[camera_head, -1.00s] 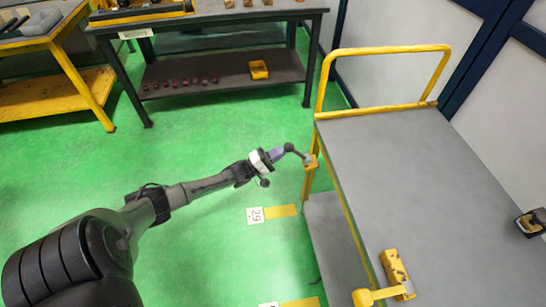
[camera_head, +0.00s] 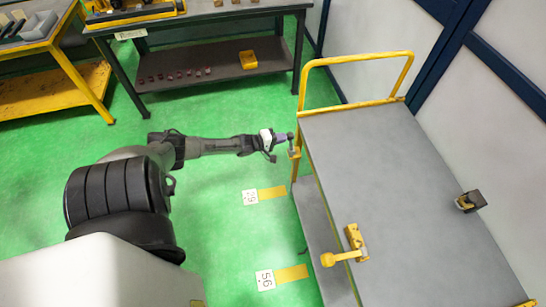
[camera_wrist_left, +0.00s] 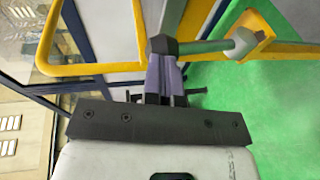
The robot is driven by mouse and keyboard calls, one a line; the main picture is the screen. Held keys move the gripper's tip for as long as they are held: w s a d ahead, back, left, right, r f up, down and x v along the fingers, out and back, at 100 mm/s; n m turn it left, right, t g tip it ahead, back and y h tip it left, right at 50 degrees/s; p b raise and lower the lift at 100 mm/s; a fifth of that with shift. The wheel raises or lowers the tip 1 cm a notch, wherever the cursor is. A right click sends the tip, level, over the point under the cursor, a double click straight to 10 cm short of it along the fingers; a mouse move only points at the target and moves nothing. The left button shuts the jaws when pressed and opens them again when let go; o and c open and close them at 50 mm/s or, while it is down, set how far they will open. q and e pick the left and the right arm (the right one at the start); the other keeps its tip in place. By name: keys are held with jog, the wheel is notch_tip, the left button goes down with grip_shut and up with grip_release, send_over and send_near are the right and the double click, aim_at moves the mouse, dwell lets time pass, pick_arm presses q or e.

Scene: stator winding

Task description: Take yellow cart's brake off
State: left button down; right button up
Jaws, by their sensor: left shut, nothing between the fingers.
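The yellow cart (camera_head: 385,175) has a grey top and a yellow tube handle, and stands at the right of the head view. My right gripper is out of view.
A yellow block with a round-ended arm (camera_head: 353,237) is on the cart's left edge, and a dark fitting (camera_head: 470,201) on its right edge. A dark workbench (camera_head: 215,70) stands behind. Green floor with number markers (camera_head: 250,197) is clear left of the cart.

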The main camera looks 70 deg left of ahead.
pick_arm(q)
jog(key=shift+w, duration=0.1)
pick_arm(e)
jog(key=shift+s+d+r, duration=0.25)
jog(key=shift+s+r, duration=0.1)
jog(key=shift+r, duration=0.1)
pick_arm(q)
jog(key=shift+r+p, duration=0.1)
jog(key=shift+p, duration=0.2)
pick_arm(e)
jog(key=shift+r, duration=0.1)
pick_arm(q)
jog(key=a+p+v, duration=0.1)
jog(key=p+v, duration=0.3)
jog(key=v, duration=1)
jog(key=shift+d, duration=0.5)
pick_arm(e)
jog(key=shift+w+a+r, duration=0.1)
jog(key=shift+w+r, duration=0.1)
jog(key=shift+r, duration=0.8)
jog(key=shift+w+r, duration=0.15)
jog(key=shift+r, duration=0.85)
